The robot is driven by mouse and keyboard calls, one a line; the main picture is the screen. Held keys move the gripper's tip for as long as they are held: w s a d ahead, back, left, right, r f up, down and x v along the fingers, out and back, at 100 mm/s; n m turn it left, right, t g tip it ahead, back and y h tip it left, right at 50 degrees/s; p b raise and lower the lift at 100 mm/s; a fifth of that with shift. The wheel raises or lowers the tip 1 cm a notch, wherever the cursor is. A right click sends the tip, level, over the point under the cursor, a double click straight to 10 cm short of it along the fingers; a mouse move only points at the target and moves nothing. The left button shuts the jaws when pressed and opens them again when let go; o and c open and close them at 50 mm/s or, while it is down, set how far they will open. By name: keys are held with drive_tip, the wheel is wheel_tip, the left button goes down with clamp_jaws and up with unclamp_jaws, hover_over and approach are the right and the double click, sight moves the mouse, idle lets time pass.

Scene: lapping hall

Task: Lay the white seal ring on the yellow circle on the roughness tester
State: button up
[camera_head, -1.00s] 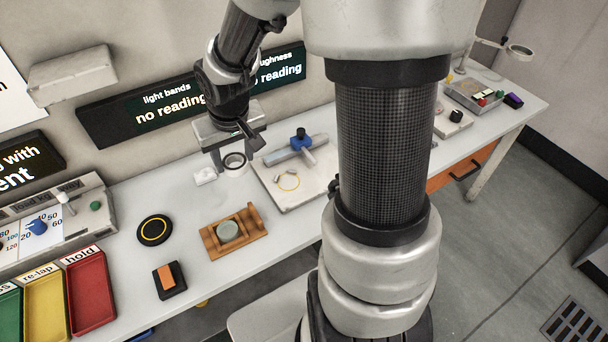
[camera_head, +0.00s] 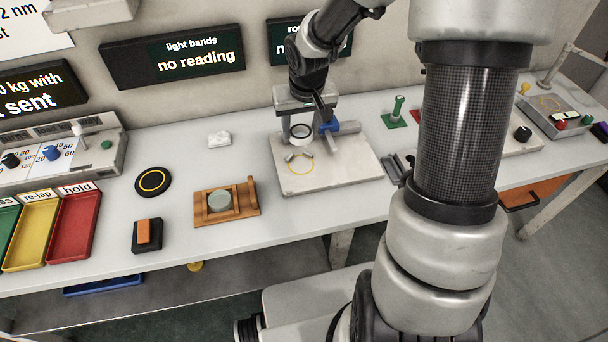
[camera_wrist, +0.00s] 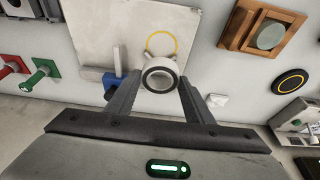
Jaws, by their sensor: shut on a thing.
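My gripper (camera_head: 300,128) is shut on the white seal ring (camera_wrist: 160,75), a short ring with a dark centre; the ring also shows in the head view (camera_head: 300,141). It is held above the roughness tester (camera_head: 345,172), a pale slab with a blue-ended arm (camera_head: 330,126) just right of the gripper. The yellow circle (camera_head: 301,173) is a thin outline on the slab, just below the ring in the head view. In the wrist view, the ring and two small pale stubs hide part of the yellow circle (camera_wrist: 176,42).
A wooden holder with a grey disc (camera_head: 245,205) stands left of the tester, with a black yellow-ringed disc (camera_head: 153,182) beyond it. A small white object (camera_head: 219,139) lies behind. A green peg stand (camera_head: 396,113) stands to the right. Bare table lies around the tester's left side.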

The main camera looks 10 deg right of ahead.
sight(304, 139)
drive_tip(key=f, duration=0.3)
drive_tip(key=f+b, duration=0.1)
drive_tip(key=f, duration=0.3)
drive_tip(key=f+b, duration=0.1)
drive_tip(key=f, duration=0.2)
drive_tip(key=shift+w+f, duration=0.25)
drive_tip(key=shift+f, duration=0.15)
drive_tip(key=shift+f+b, duration=0.15)
drive_tip(key=shift+b, duration=0.25)
drive_tip(key=o, duration=1.2)
drive_tip(key=shift+c, duration=0.2)
drive_tip(key=shift+r+p, duration=0.3)
drive_tip(key=shift+r, duration=0.15)
drive_tip(key=p+v, duration=0.3)
drive_tip(key=v, duration=0.8)
drive_tip(key=shift+s+r, duration=0.2)
